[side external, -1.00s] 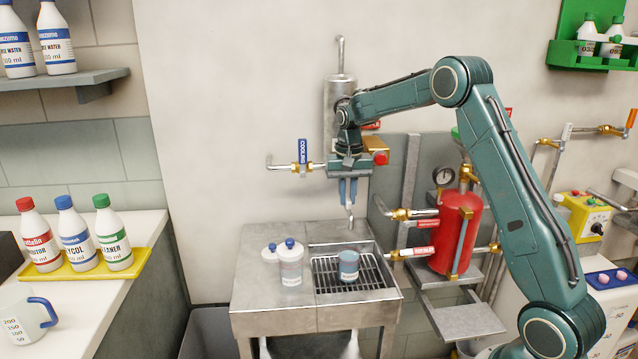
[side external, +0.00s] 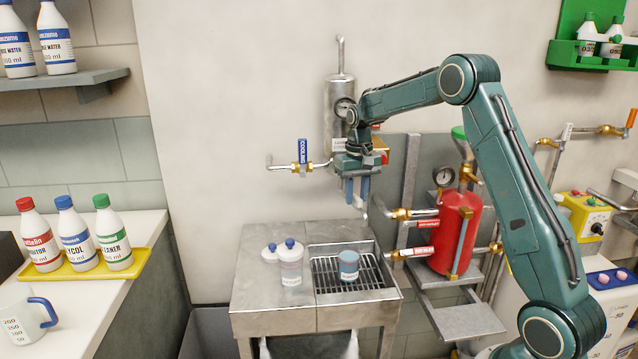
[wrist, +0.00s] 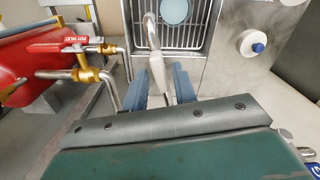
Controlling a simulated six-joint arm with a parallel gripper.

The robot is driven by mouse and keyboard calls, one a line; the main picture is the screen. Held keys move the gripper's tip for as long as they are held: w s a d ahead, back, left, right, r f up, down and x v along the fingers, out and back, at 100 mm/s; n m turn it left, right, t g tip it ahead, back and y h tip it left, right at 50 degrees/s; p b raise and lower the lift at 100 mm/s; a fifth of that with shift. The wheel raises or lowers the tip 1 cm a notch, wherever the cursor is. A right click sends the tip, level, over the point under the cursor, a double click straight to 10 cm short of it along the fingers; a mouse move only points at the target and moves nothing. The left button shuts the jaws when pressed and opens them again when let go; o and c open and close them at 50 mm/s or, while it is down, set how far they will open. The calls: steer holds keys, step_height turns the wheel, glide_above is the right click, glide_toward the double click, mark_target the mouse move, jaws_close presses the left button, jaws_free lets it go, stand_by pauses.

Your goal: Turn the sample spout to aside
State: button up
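The sample spout is a thin bent metal pipe; its lower end (side external: 364,211) hangs below my gripper (side external: 357,193), above the right part of the sink. In the wrist view the pale spout (wrist: 157,70) runs between the two blue fingers of my gripper (wrist: 160,85), with its end left of the blue cup (wrist: 175,10). The fingers stand apart on either side of it, with small gaps seeming to show; contact with one finger is unclear. The spout's upper part is hidden by my wrist. The cup (side external: 348,264) stands on the sink grate.
A blue-tagged cooling valve (side external: 303,168) is left of my gripper. A red tank (side external: 455,240) with brass-fitted pipes (side external: 402,214) stands close on the right. The space above the sink's left side is free.

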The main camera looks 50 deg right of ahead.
steer(key=shift+o, duration=0.3)
steer(key=shift+r, duration=0.1)
step_height(320, 180, up, 14)
stand_by(0.7)
steer(key=shift+c, duration=0.4)
steer(key=shift+w+a+f, duration=0.1)
steer(key=shift+a+f, duration=0.05)
steer(key=shift+f, duration=0.1)
jaws_close()
steer(key=m+t+h, duration=0.1)
steer(key=h, duration=0.6)
glide_toward(355, 196)
steer(key=w+a+r, duration=0.1)
steer(key=w+a, duration=0.1)
steer(key=a, duration=0.5)
